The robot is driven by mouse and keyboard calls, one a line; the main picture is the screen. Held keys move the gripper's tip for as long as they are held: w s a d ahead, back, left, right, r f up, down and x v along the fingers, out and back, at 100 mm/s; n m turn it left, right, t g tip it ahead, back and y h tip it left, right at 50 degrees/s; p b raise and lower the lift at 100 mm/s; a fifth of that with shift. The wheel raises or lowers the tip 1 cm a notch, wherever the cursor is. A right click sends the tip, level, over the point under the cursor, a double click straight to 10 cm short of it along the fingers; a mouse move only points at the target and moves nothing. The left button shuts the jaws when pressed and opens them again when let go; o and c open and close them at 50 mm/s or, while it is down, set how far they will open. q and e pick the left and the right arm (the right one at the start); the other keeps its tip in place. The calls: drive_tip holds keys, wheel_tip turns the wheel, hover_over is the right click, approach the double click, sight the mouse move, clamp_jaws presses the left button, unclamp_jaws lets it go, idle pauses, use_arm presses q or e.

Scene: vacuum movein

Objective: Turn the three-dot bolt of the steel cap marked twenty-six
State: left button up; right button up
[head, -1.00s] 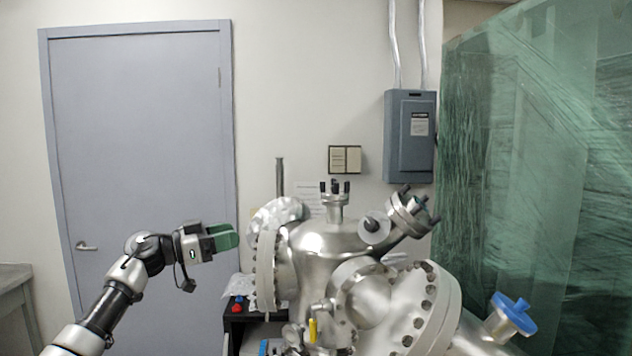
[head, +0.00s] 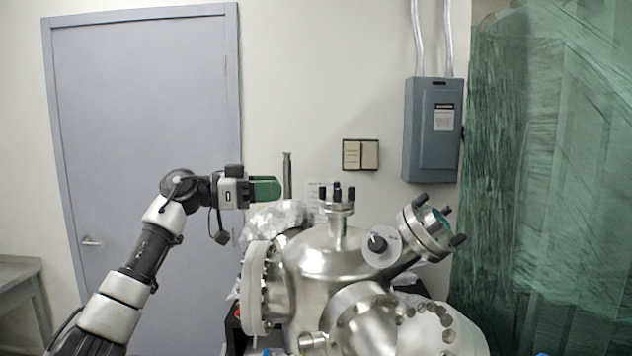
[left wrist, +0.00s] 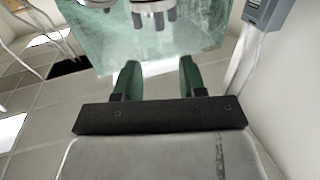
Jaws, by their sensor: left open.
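A steel chamber (head: 322,255) stands in the middle of the head view. Its short upright port (head: 337,210) carries several black bolts on top. A tilted port at upper right ends in a steel cap (head: 424,228) with dark bolts around it. A small round steel face with a black knob (head: 380,242) sits between them. I cannot read the number twenty-six or bolt dots on any cap. My left gripper (head: 266,189) has green fingers and is empty, left of the upright port and apart from it. The left wrist view shows its fingers (left wrist: 160,82) open, with a bolted steel flange (left wrist: 152,12) beyond them.
A grey electrical box (head: 432,130) and a switch plate (head: 360,154) are on the back wall. Green translucent sheeting (head: 540,190) hangs at right. A grey door (head: 145,130) is behind my left arm. A steel rod (head: 287,176) stands close behind my left gripper.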

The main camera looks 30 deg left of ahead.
sight(323, 192)
use_arm(q)
drive_tip(key=p+x, duration=0.3)
drive_tip(key=x, duration=0.6)
drive_tip(key=shift+p, duration=0.35)
drive_tip(key=shift+c, duration=0.8)
clamp_jaws()
use_arm(e)
drive_tip(key=r, duration=0.2)
drive_tip(key=s+r, duration=0.1)
drive_tip(key=r, duration=0.1)
drive_tip(key=shift+d+r, duration=0.1)
drive_tip(key=shift+d, duration=0.05)
